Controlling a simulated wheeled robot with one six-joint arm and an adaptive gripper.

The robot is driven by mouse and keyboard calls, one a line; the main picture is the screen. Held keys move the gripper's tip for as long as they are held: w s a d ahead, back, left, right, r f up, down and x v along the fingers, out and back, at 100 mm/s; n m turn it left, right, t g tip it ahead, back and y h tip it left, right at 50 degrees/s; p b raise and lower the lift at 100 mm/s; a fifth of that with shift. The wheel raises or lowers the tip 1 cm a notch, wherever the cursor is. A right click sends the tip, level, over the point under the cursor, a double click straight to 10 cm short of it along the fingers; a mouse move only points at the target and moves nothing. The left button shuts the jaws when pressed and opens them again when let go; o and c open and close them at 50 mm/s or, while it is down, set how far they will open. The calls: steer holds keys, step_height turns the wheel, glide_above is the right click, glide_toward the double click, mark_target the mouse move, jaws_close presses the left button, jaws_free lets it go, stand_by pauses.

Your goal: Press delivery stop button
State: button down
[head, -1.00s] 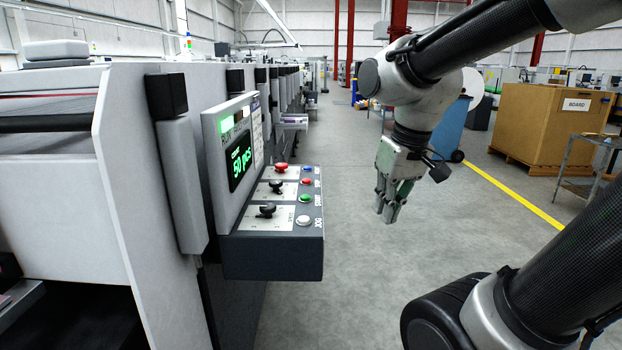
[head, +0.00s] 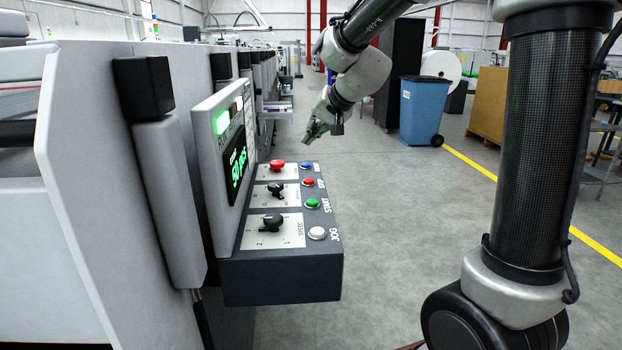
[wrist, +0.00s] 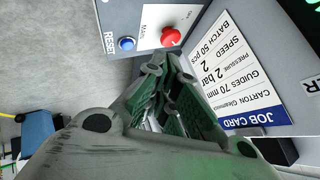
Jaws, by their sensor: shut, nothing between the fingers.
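The control panel (head: 285,275) juts from the machine's side. It carries a small flat red button (head: 308,181) with a label too small to read surely, between a blue button (head: 306,165) and a green START button (head: 312,203). A red mushroom button (head: 277,165) sits at the panel's far left; it also shows in the wrist view (wrist: 171,37) beside the blue RESET button (wrist: 127,44). My gripper (head: 308,138) is shut and empty, above and beyond the panel's far end, apart from it. The small red button is not visible in the wrist view.
A white JOG button (head: 317,233) and two black knobs (head: 275,187) (head: 272,222) share the panel. A display (head: 236,163) rises on its left. A job card (wrist: 240,70) is near my gripper. The floor right of the panel is open; a blue bin (head: 424,110) stands farther back.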

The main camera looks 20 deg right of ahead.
steer(key=shift+d, duration=0.1)
stand_by(0.3)
glide_toward(302, 178)
steer(key=shift+w+a+f, duration=0.25)
steer(key=shift+w+a, duration=0.05)
steer(key=shift+w, duration=0.35)
steer(key=shift+w+a+f, duration=0.25)
steer(key=shift+w+a, duration=0.05)
steer(key=shift+w, duration=0.35)
steer(key=shift+f, duration=0.15)
stand_by(0.5)
steer(key=shift+f, duration=0.3)
steer(key=shift+f, duration=0.5)
stand_by(0.8)
steer(key=shift+r, duration=0.95)
